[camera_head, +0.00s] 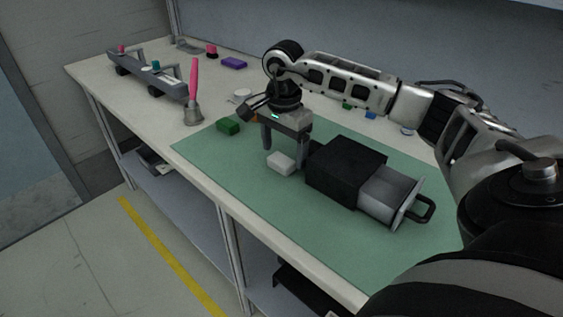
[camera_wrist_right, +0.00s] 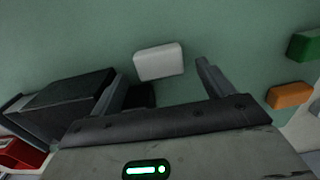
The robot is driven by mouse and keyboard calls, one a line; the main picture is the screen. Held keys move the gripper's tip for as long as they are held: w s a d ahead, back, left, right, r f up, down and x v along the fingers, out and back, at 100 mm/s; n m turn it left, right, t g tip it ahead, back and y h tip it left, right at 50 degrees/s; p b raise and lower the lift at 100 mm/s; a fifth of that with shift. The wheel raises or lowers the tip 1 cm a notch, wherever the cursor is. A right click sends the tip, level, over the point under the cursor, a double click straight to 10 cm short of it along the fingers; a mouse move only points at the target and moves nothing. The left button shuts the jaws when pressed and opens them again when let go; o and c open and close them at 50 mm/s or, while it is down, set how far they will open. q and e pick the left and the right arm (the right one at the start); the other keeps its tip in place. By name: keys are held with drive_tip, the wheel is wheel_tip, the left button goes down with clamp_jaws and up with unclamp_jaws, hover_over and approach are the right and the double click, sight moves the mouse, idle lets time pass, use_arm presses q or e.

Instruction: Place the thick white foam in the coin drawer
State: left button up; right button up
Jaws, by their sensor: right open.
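The thick white foam (camera_head: 281,162) lies on the green mat (camera_head: 240,162), left of the black dashboard module. The coin drawer (camera_head: 388,194) is pulled out of the black housing (camera_head: 345,168) toward the lower right. It has a dark handle, and its visible inside looks empty. My right gripper (camera_head: 283,150) is open, pointing down just above and behind the foam. In the right wrist view, the foam (camera_wrist_right: 159,61) lies ahead of the open fingers (camera_wrist_right: 165,83), and nothing is held. My left gripper is not in view.
A green block (camera_head: 228,126) sits left of my right gripper. A pink-handled tool (camera_head: 193,90) in a grey holder, a purple block (camera_head: 233,62) and a grey rack (camera_head: 147,75) stand farther left. The mat's front area is clear. An orange piece (camera_wrist_right: 289,95) shows in the wrist view.

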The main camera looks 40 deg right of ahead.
drive_tip(key=shift+f, duration=0.7)
drive_tip(key=c, duration=1.1)
drive_tip(key=shift+r, duration=0.1)
